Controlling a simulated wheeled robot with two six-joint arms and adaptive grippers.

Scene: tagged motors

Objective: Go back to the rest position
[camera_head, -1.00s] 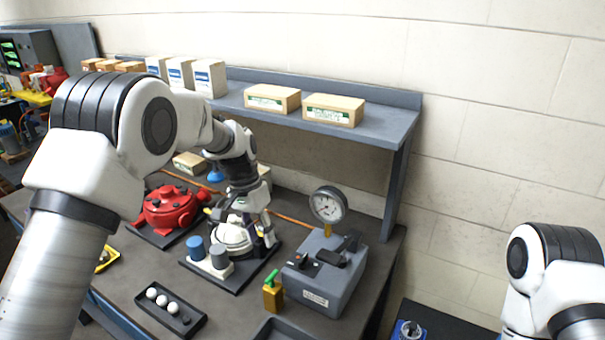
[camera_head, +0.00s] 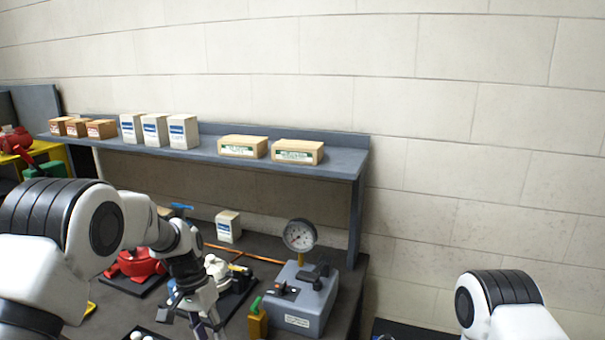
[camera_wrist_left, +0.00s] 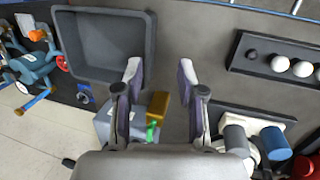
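My left gripper (camera_head: 208,328) hangs over the front part of the workbench (camera_head: 347,283). In the left wrist view its two fingers (camera_wrist_left: 160,88) are apart with nothing between them, above the bare bench top. In the head view its tips are partly cut off by the bottom edge. My right arm (camera_head: 505,305) shows only as a white and black joint at the lower right; its gripper is outside the picture.
A shelf (camera_head: 340,160) holds boxes.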

